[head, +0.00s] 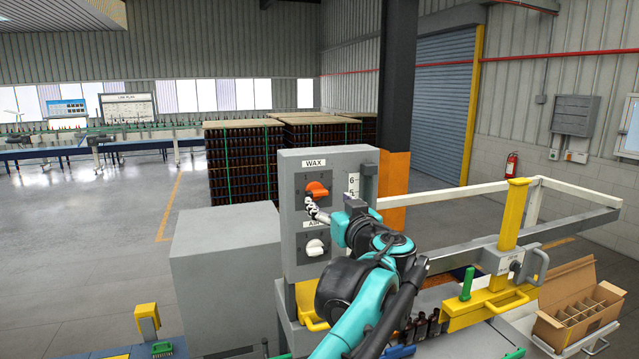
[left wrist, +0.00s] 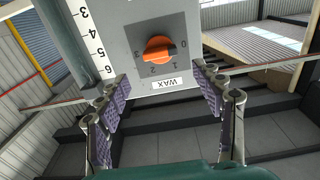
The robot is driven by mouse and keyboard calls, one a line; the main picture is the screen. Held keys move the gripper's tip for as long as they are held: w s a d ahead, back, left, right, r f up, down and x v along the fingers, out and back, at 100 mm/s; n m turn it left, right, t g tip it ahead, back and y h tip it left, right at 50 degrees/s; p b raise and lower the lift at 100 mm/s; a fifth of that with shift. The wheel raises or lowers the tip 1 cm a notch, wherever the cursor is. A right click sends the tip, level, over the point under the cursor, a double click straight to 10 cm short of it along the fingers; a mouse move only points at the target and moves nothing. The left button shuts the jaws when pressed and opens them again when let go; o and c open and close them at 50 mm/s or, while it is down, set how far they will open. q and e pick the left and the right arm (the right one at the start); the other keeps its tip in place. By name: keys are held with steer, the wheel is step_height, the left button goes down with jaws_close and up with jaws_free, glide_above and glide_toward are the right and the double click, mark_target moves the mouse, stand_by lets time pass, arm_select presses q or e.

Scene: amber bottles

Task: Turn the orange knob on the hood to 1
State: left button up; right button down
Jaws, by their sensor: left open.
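The orange knob (head: 317,188) sits on a dark square plate under the WAX label on the front of the grey hood panel (head: 292,252). In the left wrist view the panel is upside down, and the knob (left wrist: 158,50) shows with the digits 0, 1, 2 and 3 around it. The knob's dark mark appears to lie on the side toward 0. My left gripper (head: 313,208) is just in front of and below the knob. Its two padded fingers (left wrist: 163,90) are spread wide, with nothing between them. My right gripper is not in view.
A white knob (head: 314,247) is below, under a label partly hidden by my arm. A numbered scale (head: 353,186) stands beside the orange knob. A grey cabinet (head: 225,262) is at the left, a yellow post (head: 513,218) and rails at the right, and an open carton (head: 578,300) beyond.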

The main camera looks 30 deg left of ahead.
mark_target(319, 193)
arm_select(q)
steer(key=p+x, duration=0.1)
steer(key=x, duration=0.6)
steer(key=shift+a+f, duration=0.1)
steer(key=shift+s, duration=0.1)
steer(key=c, duration=1.2)
